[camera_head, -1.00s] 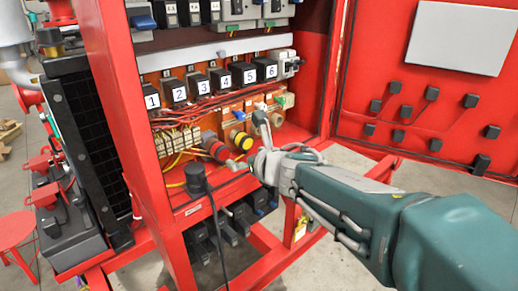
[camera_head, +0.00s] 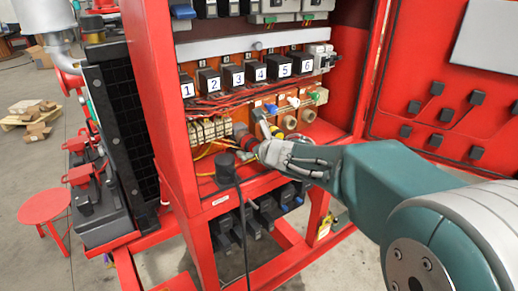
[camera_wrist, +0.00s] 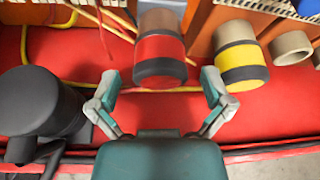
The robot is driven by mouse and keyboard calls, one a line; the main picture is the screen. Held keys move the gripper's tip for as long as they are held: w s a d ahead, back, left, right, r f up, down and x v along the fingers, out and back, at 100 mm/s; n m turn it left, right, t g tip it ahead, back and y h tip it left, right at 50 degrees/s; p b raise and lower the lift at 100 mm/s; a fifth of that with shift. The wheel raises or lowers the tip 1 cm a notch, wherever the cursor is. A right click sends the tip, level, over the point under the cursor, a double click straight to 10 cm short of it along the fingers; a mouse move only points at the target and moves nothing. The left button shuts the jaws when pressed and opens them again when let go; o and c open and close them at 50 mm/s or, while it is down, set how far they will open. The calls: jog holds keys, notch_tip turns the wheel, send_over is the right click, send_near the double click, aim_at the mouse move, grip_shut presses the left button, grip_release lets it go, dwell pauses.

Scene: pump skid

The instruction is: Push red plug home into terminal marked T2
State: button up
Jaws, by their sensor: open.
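The red plug (camera_wrist: 160,60) has a red band, a black front rim and a brownish rear. In the wrist view it lies just ahead of my gripper (camera_wrist: 158,82), which is open, with one finger to each side of its front end. No grip on it shows. In the head view the red plug (camera_head: 244,138) sits low in the cabinet, left of my gripper (camera_head: 268,140). A yellow and black plug (camera_wrist: 240,55) is right of it, close to my right finger. The marking T2 cannot be read, and the terminal behind the red plug is hidden.
A black upright cylinder (camera_wrist: 38,100) with a cable stands left of my gripper. Empty beige round sockets (camera_wrist: 291,47) are right of the yellow plug. Yellow and red wires run behind. The red cabinet sill (camera_head: 225,200) lies below; the red door (camera_head: 440,110) stands open right.

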jog(key=shift+w+a, duration=0.1)
jog(key=shift+w, duration=0.05)
jog(key=c, duration=1.2)
jog(key=o, duration=0.6)
jog(key=c, duration=0.6)
jog(key=shift+s, duration=0.2)
jog(key=shift+s+d, duration=0.65)
jog(key=shift+s, duration=0.2)
jog(key=shift+s+d, duration=0.65)
jog(key=shift+s, duration=0.2)
